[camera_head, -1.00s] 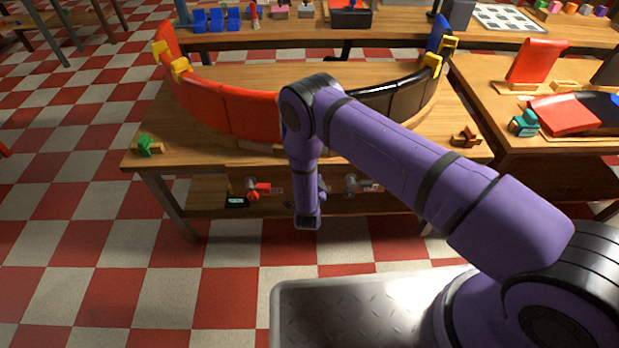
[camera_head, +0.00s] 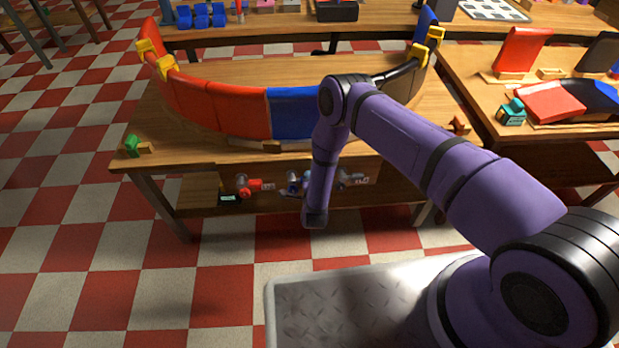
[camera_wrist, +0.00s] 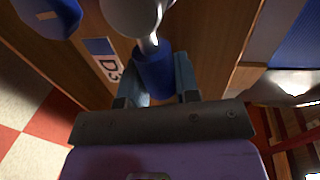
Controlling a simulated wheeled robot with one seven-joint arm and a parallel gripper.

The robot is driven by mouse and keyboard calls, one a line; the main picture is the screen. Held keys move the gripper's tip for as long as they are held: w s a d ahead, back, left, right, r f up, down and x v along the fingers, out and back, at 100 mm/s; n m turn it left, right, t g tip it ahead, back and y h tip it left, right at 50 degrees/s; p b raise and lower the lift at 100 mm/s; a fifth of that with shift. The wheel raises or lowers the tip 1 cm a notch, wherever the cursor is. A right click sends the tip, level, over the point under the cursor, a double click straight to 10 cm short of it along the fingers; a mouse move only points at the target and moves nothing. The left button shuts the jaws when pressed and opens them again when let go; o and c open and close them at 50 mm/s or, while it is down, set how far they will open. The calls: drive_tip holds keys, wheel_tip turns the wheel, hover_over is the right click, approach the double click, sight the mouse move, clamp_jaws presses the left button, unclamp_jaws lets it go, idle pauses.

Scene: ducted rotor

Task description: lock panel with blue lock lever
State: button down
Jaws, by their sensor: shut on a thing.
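The blue lock lever (camera_wrist: 154,74) fills the middle of the wrist view, with its metal shaft running up to a rounded metal hub (camera_wrist: 132,14). My gripper (camera_wrist: 157,92) is shut on the blue handle, one finger on each side. In the head view the blue lever (camera_head: 292,182) shows only in part beside my arm, under the front of the table; my gripper is mostly hidden there. The blue panel (camera_head: 292,113) stands in the curved row on the table, between red panels (camera_head: 238,108) and a black one (camera_head: 405,82).
A red lever (camera_head: 250,187) is left of the blue one and a dark grey lever (camera_head: 350,180) right of it, on the board under the tabletop. A label (camera_wrist: 105,60) is beside the blue lever. A second table (camera_head: 545,130) stands close at right.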

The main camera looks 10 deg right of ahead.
drive_tip(key=shift+s+f+m, duration=0.1)
drive_tip(key=shift+f+m, duration=0.1)
drive_tip(key=shift+m, duration=0.1)
drive_tip(key=c, duration=0.9)
unclamp_jaws()
drive_tip(key=shift+o, duration=0.2)
drive_tip(key=s+r, duration=0.2)
drive_tip(key=s, duration=0.8)
drive_tip(key=shift+s+a, duration=0.15)
drive_tip(key=shift+s, duration=0.1)
